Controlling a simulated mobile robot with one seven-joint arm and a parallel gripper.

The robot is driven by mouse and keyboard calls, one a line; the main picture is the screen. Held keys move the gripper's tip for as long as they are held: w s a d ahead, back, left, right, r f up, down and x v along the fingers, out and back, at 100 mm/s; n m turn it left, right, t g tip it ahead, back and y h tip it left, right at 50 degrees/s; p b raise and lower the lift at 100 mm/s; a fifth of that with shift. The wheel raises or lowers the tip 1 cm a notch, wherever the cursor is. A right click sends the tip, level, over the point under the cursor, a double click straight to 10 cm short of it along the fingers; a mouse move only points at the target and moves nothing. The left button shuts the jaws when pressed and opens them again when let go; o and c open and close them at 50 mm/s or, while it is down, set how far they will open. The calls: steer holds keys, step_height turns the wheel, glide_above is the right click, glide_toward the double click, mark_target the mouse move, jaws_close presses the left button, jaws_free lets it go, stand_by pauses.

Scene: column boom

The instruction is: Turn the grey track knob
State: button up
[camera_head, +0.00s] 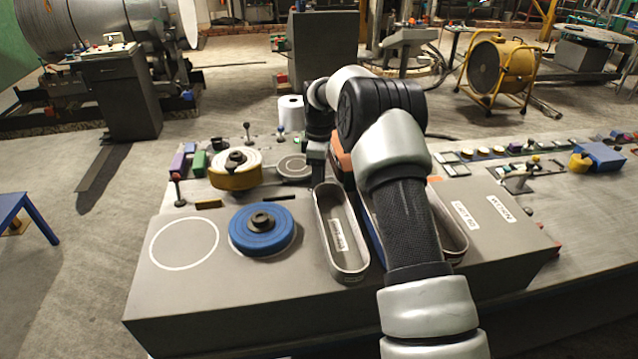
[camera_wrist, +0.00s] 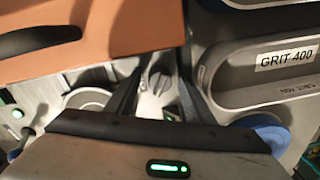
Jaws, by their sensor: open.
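In the wrist view a small grey knob (camera_wrist: 159,70) with a raised ridge shows between the two dark fingers of my gripper (camera_wrist: 158,82). The fingers stand apart, one on each side of it. I cannot tell whether either finger touches the knob. In the head view my gripper (camera_head: 318,168) points down at the back edge of the grey bench box, just behind an oval tray. The knob cannot be made out there, behind my gripper and arm.
An orange body with a black handle (camera_wrist: 100,32) lies close left of my fingers. Oval trays (camera_wrist: 225,95), one marked GRIT 400, lie close right. A blue disc (camera_head: 262,230) and a yellow-rimmed disc (camera_head: 235,178) lie on the left. A white ring outline (camera_head: 184,243) marks bare surface.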

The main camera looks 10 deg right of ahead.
steer(key=c, duration=1)
steer(key=shift+c, duration=0.2)
steer(key=shift+m, duration=0.3)
steer(key=m, duration=0.3)
steer(key=shift+m, duration=0.4)
steer(key=m, duration=0.4)
steer(key=shift+m, duration=0.3)
steer(key=m, duration=0.4)
steer(key=shift+s+r+t, duration=0.1)
steer(key=shift+t, duration=0.2)
steer(key=shift+a+m, duration=0.1)
steer(key=shift+m, duration=2.3)
